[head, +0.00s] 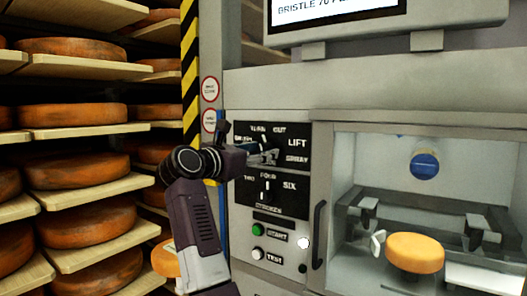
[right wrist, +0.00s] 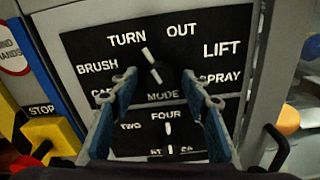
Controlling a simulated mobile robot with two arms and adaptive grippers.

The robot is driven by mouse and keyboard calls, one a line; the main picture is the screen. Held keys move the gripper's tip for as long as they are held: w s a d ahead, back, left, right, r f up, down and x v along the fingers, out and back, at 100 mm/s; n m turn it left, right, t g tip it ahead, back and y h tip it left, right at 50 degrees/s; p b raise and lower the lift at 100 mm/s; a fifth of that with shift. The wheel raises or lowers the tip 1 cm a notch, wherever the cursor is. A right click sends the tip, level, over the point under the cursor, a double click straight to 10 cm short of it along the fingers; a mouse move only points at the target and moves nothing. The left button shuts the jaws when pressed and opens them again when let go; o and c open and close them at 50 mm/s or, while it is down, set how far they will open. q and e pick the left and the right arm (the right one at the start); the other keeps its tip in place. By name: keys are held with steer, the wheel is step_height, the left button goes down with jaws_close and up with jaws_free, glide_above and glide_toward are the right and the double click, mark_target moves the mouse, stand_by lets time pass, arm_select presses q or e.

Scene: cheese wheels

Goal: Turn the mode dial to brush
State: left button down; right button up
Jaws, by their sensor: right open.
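The mode dial (right wrist: 153,66) is a dark knob with a white pointer line on a black panel. Its pointer tilts up and slightly left, between the TURN (right wrist: 127,39) and OUT (right wrist: 181,31) labels and nearer TURN. The BRUSH label (right wrist: 97,67) is to the left of the dial. My right gripper (right wrist: 160,84) is open, its blue fingers on either side of the dial; contact cannot be told. In the head view my right gripper (head: 264,153) is at the panel and partly hides the mode labels. My left gripper is not in view.
A strokes dial (right wrist: 168,129) sits just below, its pointer near FOUR. Lower are the green START button (head: 257,230) and the TEST button (head: 257,253). A door handle (head: 318,233) and a windowed chamber with a cheese wheel (head: 415,252) are right. Cheese shelves (head: 90,132) stand left.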

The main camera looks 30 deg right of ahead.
steer(key=shift+s+a+r, duration=0.1)
steer(key=shift+a+r, duration=0.05)
steer(key=shift+a, duration=0.25)
steer(key=shift+c, duration=2.5)
steer(key=c, duration=0.6)
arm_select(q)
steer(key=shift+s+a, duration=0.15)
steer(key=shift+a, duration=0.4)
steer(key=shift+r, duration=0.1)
